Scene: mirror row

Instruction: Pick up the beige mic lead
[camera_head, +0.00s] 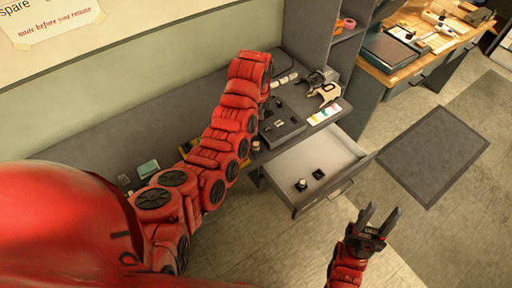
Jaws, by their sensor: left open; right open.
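A beige item (328,92), perhaps the beige mic lead, lies at the back right of the grey desk, against a dark grey object (317,78); it is too small to make out clearly. My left arm reaches over the desk and bends down at its far end. My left gripper (271,103) is small and dark there, left of the beige item and apart from it; its fingers are hard to separate from the dark things behind. My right gripper (378,217) is open and empty, above the floor in front of the drawer.
The desk (90,160) runs along the wall and holds a dark grey device (282,127) and a card with coloured patches (324,114). An open drawer (335,158) juts out with two small dark items inside. A shelf unit and a wooden bench (425,62) stand right. The floor mat (435,155) is clear.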

